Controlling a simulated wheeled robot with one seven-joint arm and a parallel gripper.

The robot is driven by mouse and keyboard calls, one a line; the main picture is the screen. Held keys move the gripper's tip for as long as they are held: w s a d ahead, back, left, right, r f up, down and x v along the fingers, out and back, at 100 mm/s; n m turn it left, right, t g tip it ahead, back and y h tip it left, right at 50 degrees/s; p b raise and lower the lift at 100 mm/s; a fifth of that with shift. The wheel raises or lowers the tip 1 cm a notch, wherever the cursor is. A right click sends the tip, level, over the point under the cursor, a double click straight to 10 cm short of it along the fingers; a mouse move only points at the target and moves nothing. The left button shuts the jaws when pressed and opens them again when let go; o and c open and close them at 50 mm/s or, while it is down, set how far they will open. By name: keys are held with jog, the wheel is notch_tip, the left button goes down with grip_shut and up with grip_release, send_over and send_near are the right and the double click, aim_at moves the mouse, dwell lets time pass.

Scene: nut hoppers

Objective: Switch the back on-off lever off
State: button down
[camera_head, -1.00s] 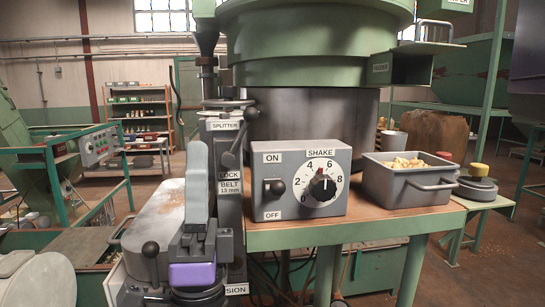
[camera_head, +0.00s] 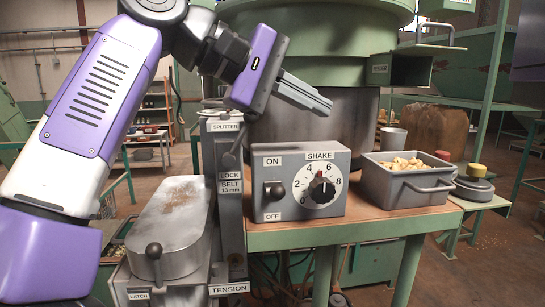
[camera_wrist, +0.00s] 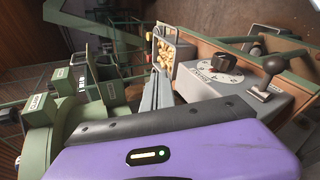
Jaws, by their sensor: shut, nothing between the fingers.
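The on-off lever (camera_head: 274,190) is a black ball knob on the left of a grey control box (camera_head: 330,212), between the ON and OFF labels. I cannot tell for sure which way it is tipped. The lever also shows at the right of the wrist view (camera_wrist: 273,66), apart from my fingers. My gripper (camera_head: 329,106) is shut and empty, in the air above the box and in front of the metal drum, with its grey fingers pointing right and slightly down. In the wrist view my fingers (camera_wrist: 157,90) point away from the lever.
The SHAKE dial (camera_head: 321,190) sits right of the lever. A grey bin of nuts (camera_head: 409,183) stands on the table (camera_head: 320,234). A black-knobbed lever (camera_head: 231,159) and a belt cover (camera_head: 170,225) are to the left. The green hopper (camera_head: 320,40) rises behind.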

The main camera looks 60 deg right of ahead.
aim_at(273, 163)
jog(key=w+a+r+m+t+y+p, duration=0.1)
jog(key=w+a+r+m+t+y, duration=0.3)
jog(key=t+y, duration=0.4)
jog(key=w+a+r, duration=0.1)
jog(key=a, duration=0.1)
jog(key=shift+w+a+m+t, duration=0.15)
jog(key=shift+a+m+t, duration=0.15)
jog(key=shift+r, duration=0.15)
jog(key=f, duration=0.8)
jog(key=d+f+b, duration=0.1)
jog(key=f, duration=0.3)
jog(key=shift+s, duration=0.35)
jog(key=shift+s+a+f, duration=0.2)
jog(key=shift+s+f, duration=0.2)
jog(key=shift+f, duration=0.4)
jog(key=shift+f, duration=0.15)
